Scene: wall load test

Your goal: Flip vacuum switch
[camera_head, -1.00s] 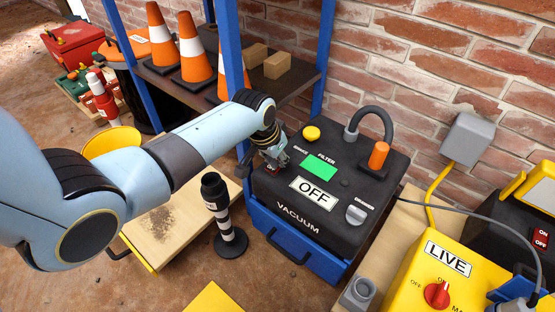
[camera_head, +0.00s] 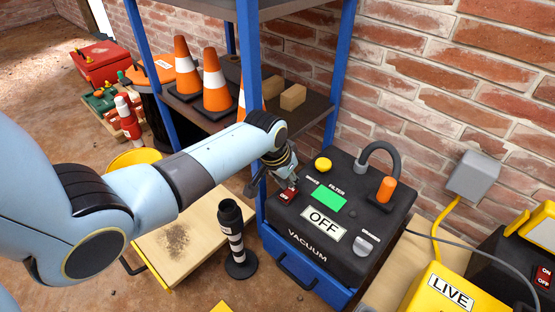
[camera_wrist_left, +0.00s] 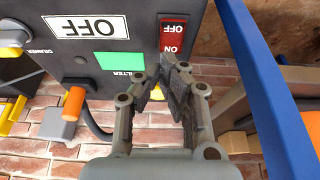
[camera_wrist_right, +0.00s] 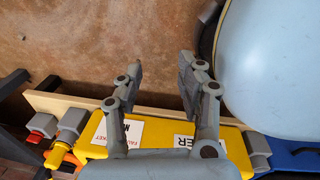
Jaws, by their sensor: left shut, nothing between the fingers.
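The black vacuum unit (camera_head: 345,215) has a large OFF label and a green filter panel (camera_head: 329,200). Its red ON/OFF switch (camera_head: 287,195) is at the unit's left corner, and the switch also shows in the left wrist view (camera_wrist_left: 173,36). My left gripper (camera_head: 284,181) is shut and empty, its fingertips at the ON end of the switch. In the left wrist view the fingertips (camera_wrist_left: 176,68) meet just beside the switch; I cannot tell whether they touch it. My right gripper (camera_wrist_right: 188,72) is open and empty above bare floor and a yellow box.
A blue-post shelf (camera_head: 262,100) with orange cones (camera_head: 216,85) stands behind my left arm. A grey wall box (camera_head: 473,177) and a yellow LIVE box (camera_head: 445,292) are at right.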

